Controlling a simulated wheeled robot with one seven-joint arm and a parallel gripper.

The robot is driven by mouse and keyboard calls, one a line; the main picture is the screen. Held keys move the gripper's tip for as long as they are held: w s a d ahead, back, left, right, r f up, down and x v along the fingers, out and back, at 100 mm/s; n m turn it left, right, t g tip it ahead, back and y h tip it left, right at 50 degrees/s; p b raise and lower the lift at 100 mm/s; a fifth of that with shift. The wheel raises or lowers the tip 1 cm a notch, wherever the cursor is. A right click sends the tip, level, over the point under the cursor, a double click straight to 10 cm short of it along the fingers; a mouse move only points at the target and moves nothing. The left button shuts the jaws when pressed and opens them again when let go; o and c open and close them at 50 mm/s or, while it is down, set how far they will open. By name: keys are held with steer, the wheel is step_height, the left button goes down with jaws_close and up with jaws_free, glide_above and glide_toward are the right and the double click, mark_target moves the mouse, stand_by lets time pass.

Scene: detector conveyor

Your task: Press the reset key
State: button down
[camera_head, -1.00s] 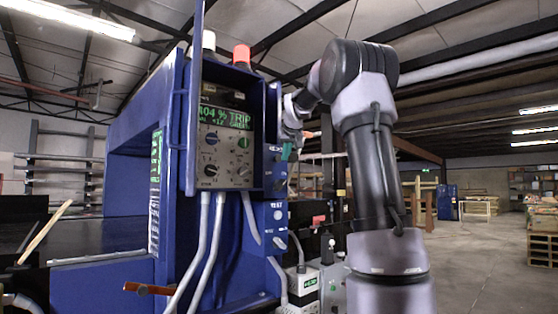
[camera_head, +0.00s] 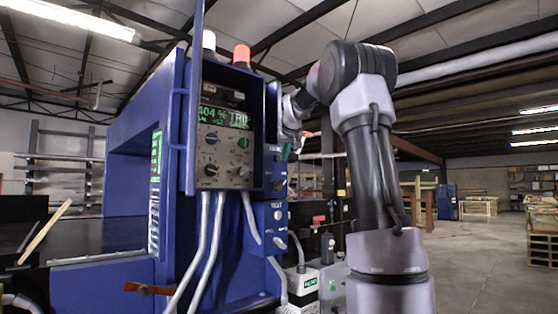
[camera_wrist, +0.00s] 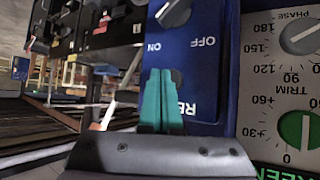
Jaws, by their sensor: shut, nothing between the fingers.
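A blue control box (camera_head: 275,166) is on the right side of the detector cabinet. In the wrist view its face (camera_wrist: 205,75) carries an upside-down label beginning "RE", partly covered, and an ON/OFF knob (camera_wrist: 174,12). A dark round part, likely the reset key (camera_wrist: 177,76), shows just behind my fingertips and is mostly hidden. My gripper (camera_wrist: 160,74) is shut and empty, its teal fingers together and pointing at the box face beside the label. It also shows in the head view (camera_head: 285,152), at the top of the box. I cannot tell whether the fingertips touch the key.
A grey panel (camera_head: 225,172) with knobs and a green "TRIP" display sits left of the box. A blue TEST box (camera_head: 275,235) and grey conduits (camera_head: 205,245) are below. A red-topped lamp (camera_head: 242,54) is above. Open floor (camera_head: 480,265) lies to the right.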

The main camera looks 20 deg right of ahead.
steer(key=shift+w+a, duration=0.25)
steer(key=shift+w, duration=0.35)
stand_by(0.7)
steer(key=shift+s, duration=0.1)
steer(key=shift+s+d, duration=0.3)
steer(key=shift+s, duration=0.45)
steer(key=s, duration=0.1)
steer(key=s+d, duration=0.1)
steer(key=s, duration=0.2)
steer(key=shift+s+d, duration=0.35)
steer(key=shift+s, duration=0.05)
stand_by(0.8)
